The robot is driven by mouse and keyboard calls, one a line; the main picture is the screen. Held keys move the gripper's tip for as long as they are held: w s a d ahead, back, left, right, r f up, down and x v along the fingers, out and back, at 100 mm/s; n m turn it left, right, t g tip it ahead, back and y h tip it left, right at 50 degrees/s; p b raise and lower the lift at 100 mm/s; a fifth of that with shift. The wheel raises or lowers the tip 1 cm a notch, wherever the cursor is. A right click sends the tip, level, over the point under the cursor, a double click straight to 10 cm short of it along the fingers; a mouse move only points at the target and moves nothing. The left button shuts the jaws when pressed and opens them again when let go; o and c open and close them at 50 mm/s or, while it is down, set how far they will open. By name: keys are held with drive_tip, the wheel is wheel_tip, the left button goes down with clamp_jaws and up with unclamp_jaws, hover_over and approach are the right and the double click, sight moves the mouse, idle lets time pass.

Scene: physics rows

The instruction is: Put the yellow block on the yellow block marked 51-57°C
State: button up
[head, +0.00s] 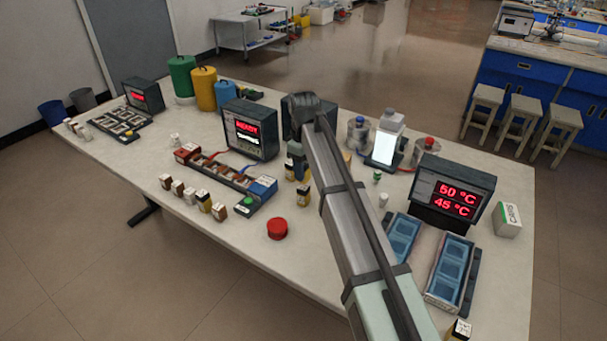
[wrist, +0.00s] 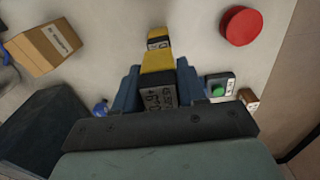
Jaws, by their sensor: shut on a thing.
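My gripper (wrist: 158,88) is shut on a yellow block (wrist: 157,63) between its blue fingers in the wrist view. The held block has a pale printed face turned to the camera; its print is too small to read surely. A second yellow block (wrist: 158,38) with a dark-edged label stands just beyond it, seemingly in line with it; I cannot tell whether they touch. In the head view my gripper (head: 297,166) is over the table's middle, partly hidden by my arm. A yellow block (head: 303,197) stands just in front of it. I cannot read its marking there.
A red button (head: 277,228) is near the table's front edge; it also shows in the wrist view (wrist: 241,26). A long rack (head: 225,178) with a green button lies left. A brown box (wrist: 45,46) is at the wrist view's left. Displays (head: 250,130) stand behind.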

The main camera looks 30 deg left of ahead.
drive_tip(key=shift+f, duration=1.2)
drive_tip(key=shift+f, duration=0.15)
drive_tip(key=o, duration=1.1)
wheel_tip(320, 180, up, 12)
drive_tip(key=shift+r, duration=0.2)
